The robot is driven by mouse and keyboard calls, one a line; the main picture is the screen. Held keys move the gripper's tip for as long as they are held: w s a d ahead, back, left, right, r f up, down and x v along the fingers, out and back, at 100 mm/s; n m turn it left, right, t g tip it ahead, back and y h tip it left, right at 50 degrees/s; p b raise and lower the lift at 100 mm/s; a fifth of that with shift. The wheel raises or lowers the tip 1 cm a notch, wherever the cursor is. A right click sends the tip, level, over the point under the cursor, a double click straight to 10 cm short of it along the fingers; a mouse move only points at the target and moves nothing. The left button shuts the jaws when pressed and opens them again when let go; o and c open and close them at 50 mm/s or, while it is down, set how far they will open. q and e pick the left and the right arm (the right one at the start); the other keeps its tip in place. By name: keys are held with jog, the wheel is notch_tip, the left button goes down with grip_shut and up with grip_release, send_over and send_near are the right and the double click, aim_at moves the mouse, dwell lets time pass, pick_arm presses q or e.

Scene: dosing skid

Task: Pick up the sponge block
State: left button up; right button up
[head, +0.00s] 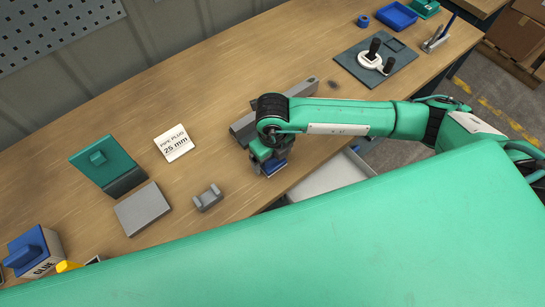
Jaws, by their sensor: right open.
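My right gripper (268,162) points down over the front part of the wooden bench, left of my forearm. It is open; its fingertips are partly hidden by its own wrist. A small dark blue piece (274,170) shows right at the fingertips; it may be the sponge block, but I cannot tell it surely from a gripper part or whether the fingers touch it. A flat grey block (142,209) lies apart at the left, beside a green bracket-like piece (106,162). My left gripper is not in view.
A long grey bar (301,88) lies behind the right gripper. A small grey cradle (208,197) and a "PIPE PLUG 25 mm" card (173,143) are to the left. A glue box (37,253) stands lower left. A white tray (330,178) sits below the bench edge.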

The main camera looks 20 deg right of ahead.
jog(key=shift+c, duration=0.9)
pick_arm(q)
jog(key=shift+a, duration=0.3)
pick_arm(e)
jog(key=c, duration=1)
jog(key=shift+r, duration=0.1)
pick_arm(q)
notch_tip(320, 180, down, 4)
jog(key=b, duration=0.3)
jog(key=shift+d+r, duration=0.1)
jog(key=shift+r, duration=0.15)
pick_arm(e)
notch_tip(320, 180, up, 20)
jog(key=shift+f, duration=0.1)
